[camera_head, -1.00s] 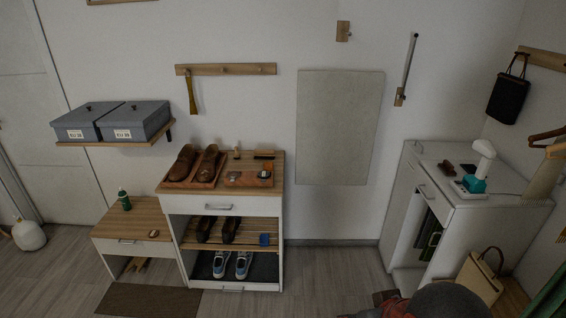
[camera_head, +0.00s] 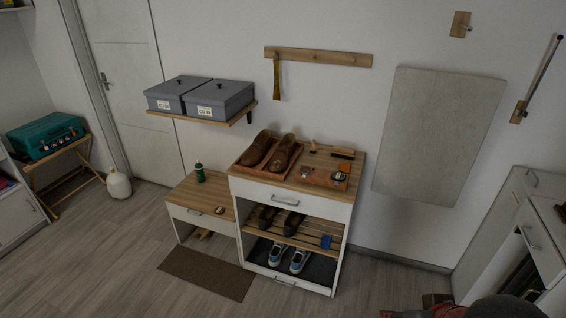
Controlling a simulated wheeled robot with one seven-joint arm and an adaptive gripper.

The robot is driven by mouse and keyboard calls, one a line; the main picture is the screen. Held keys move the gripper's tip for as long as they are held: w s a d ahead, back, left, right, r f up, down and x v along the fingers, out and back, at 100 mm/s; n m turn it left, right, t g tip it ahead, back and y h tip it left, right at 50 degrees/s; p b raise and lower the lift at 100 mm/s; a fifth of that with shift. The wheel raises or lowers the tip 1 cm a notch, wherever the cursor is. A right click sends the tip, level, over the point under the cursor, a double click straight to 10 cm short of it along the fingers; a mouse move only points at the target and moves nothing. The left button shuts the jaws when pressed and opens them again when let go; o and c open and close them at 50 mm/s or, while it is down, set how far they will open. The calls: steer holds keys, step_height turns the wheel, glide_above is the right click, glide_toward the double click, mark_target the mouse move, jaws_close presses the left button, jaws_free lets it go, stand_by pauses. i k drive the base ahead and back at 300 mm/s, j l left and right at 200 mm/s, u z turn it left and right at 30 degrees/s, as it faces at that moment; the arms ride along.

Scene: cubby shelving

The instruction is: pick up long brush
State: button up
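A long dark-bristled brush (camera_head: 343,154) with a thin wooden back lies near the rear right of the wooden top of the white shoe cabinet (camera_head: 291,195). A smaller brush-like item (camera_head: 313,146) stands just left of it. My gripper is not in view. Only a dark rounded part and some red of what looks like my own arm show at the bottom right edge, far from the brush.
On the cabinet top, brown shoes sit in a tray (camera_head: 244,163), with a tray of care items (camera_head: 324,178) in front of the brush. A low bench (camera_head: 187,196) stands left. Grey boxes (camera_head: 222,97) sit on a wall shelf.

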mark_target(344, 153)
steer(key=i+l+u, duration=0.15)
steer(key=i+l, duration=0.55)
steer(key=i+l+u, duration=0.2)
steer(key=i+l, duration=0.65)
steer(key=i+l+u, duration=0.15)
steer(key=i+l, duration=0.6)
steer(key=l, duration=0.15)
steer(key=i+l, duration=0.15)
steer(key=i, duration=0.3)
